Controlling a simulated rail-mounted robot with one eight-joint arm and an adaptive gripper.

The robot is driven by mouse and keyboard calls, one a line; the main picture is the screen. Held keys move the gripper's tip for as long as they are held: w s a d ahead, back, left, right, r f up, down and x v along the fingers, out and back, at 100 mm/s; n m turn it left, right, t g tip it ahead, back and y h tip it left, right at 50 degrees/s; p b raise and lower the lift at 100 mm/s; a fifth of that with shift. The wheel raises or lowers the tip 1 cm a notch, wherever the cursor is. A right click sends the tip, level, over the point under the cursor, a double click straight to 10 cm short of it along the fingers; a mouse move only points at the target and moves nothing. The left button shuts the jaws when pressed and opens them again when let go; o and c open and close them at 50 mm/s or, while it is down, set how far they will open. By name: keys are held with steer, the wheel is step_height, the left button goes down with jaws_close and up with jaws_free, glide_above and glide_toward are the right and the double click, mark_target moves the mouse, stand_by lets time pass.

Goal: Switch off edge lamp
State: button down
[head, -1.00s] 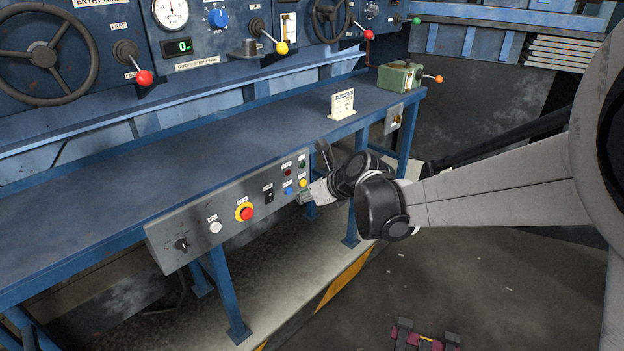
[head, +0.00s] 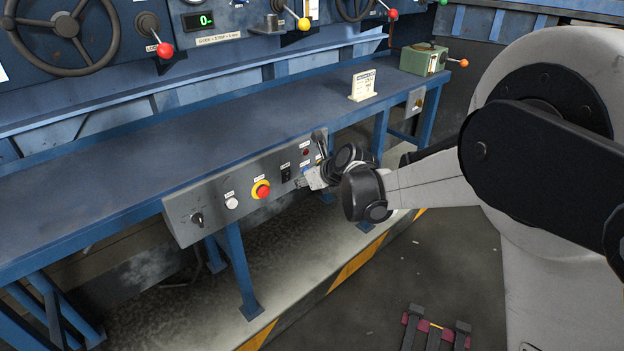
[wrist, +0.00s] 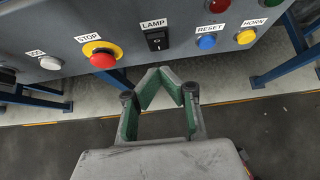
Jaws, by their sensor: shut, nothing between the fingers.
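The lamp switch (wrist: 157,40) is a black rocker under a LAMP label on the grey control panel (wrist: 120,55) in the wrist view. It also shows as a small black switch in the head view (head: 286,174). Which way the rocker is set is too small to tell. My gripper (wrist: 161,72), with green inner pads, is shut and empty. Its fingertips are just below the switch in the wrist view and look apart from it. In the head view my gripper (head: 302,183) is in front of the panel, just right of the switch, partly hiding the panel's right end.
A red STOP button (wrist: 102,57) is left of the switch, with a white button (wrist: 50,63) further left. A blue RESET button (wrist: 207,42) and a yellow HORN button (wrist: 246,36) are to the right. The blue bench (head: 130,170) overhangs the panel; open floor lies in front.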

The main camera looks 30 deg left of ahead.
mark_target(287, 171)
steer(key=shift+w+a+r, duration=0.1)
steer(key=shift+w+a, duration=0.05)
steer(key=shift+a, duration=0.5)
steer(key=shift+w+a+r, duration=0.1)
steer(key=shift+w+a, duration=0.1)
steer(key=shift+a, duration=0.5)
steer(key=shift+w+a+r, duration=0.1)
steer(key=shift+w+a, duration=0.05)
steer(key=shift+a, duration=0.5)
steer(key=shift+w+a, duration=0.15)
steer(key=shift+a, duration=0.35)
steer(key=shift+r, duration=0.2)
steer(key=shift+r, duration=0.7)
steer(key=shift+d, duration=0.15)
